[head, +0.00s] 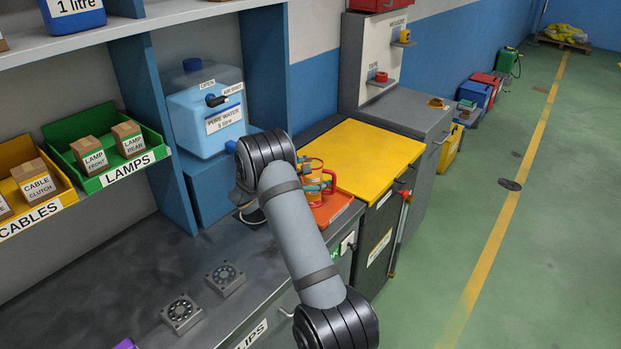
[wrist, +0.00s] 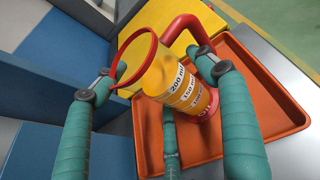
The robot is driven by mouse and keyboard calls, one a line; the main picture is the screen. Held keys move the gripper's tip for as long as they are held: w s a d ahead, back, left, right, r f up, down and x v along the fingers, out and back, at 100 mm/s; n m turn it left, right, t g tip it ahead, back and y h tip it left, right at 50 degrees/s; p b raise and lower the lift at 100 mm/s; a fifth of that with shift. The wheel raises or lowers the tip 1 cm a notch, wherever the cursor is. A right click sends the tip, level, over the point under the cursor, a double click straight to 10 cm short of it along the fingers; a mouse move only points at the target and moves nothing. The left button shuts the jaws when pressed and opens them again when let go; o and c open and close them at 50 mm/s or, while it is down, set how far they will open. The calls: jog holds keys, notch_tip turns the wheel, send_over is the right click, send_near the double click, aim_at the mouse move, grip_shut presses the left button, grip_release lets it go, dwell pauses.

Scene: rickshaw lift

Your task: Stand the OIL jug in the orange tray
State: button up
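The OIL jug (wrist: 172,84) has a yellow body with volume marks, a red rim, a red handle and a red base. It also shows partly in the head view (head: 313,165), behind my arm. Its base appears to rest on the floor of the orange tray (wrist: 258,107); the tray shows in the head view (head: 335,210) too. The jug leans in the wrist picture, but I cannot tell its true tilt. My gripper (wrist: 158,62) has its teal fingers spread around the jug, one beside the rim and one by the handle. The fingers look open; contact is unclear.
A yellow-topped cabinet (head: 365,158) stands beyond the tray. A blue water container (head: 205,115) is on the left, beside a blue shelf upright. Green (head: 120,150) and yellow (head: 35,190) bins hold boxes. Two small square parts lie on the dark bench (head: 120,285).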

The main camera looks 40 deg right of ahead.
jog(key=shift+o, duration=0.4)
jog(key=shift+r, duration=0.25)
jog(key=b+v, duration=0.2)
jog(key=v, duration=1)
jog(key=shift+f, duration=0.15)
jog(key=x, duration=0.4)
jog(key=p+x, duration=0.1)
jog(key=x, duration=0.7)
jog(key=shift+d+f+p, duration=0.1)
jog(key=shift+f+p, duration=0.25)
jog(key=shift+w+r, duration=0.1)
jog(key=shift+r, duration=1.05)
